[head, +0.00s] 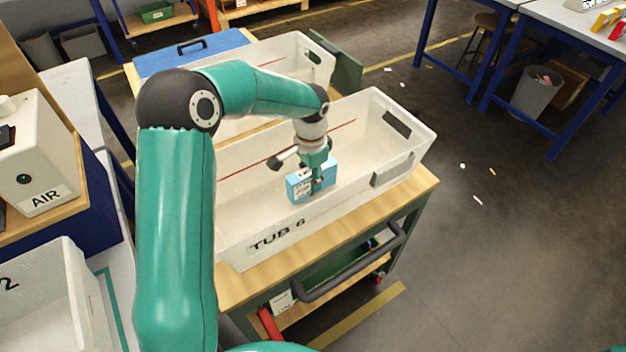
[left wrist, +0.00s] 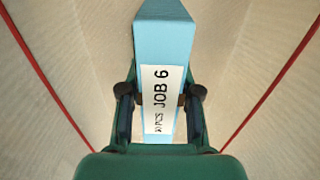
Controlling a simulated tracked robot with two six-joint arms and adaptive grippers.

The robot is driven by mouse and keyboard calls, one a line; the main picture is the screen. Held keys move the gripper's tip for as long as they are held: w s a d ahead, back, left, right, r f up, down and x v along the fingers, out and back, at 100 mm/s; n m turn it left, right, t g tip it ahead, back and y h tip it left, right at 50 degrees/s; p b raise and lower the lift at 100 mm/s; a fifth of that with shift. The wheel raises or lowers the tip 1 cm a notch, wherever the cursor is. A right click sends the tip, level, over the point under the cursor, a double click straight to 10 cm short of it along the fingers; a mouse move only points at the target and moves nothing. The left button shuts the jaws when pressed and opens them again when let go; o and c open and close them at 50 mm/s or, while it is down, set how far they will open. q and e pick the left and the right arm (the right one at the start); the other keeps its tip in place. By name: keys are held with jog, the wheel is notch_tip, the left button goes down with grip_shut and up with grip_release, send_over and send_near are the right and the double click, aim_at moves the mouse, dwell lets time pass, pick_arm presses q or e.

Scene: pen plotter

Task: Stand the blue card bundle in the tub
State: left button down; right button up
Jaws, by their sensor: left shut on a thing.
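The blue card bundle (head: 298,186) is a light blue block with a white label, and my left gripper (head: 316,172) is shut on it. In the head view the bundle is within the outline of the white tub (head: 236,232) marked TUB 6. In the left wrist view the bundle (left wrist: 162,45) shows its label reading JOB 6, held between the two fingers of the gripper (left wrist: 160,100). The tub's pale inside with red lines lies around it there. I cannot tell whether the bundle touches the tub's floor. My right gripper is not in view.
The tub stands on a wooden-topped cart (head: 265,285) with a dark handle (head: 350,270). Another white tub (head: 305,60) and a blue lid (head: 190,52) are behind it. A box marked AIR (head: 40,150) stands at the left. The floor at the right is mostly open.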

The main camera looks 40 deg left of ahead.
pick_arm(q)
jog(key=shift+f, duration=0.55)
jog(key=c, duration=0.8)
grip_release()
jog(key=shift+f, duration=0.1)
notch_tip(320, 180, up, 12)
jog(key=shift+r, duration=0.15)
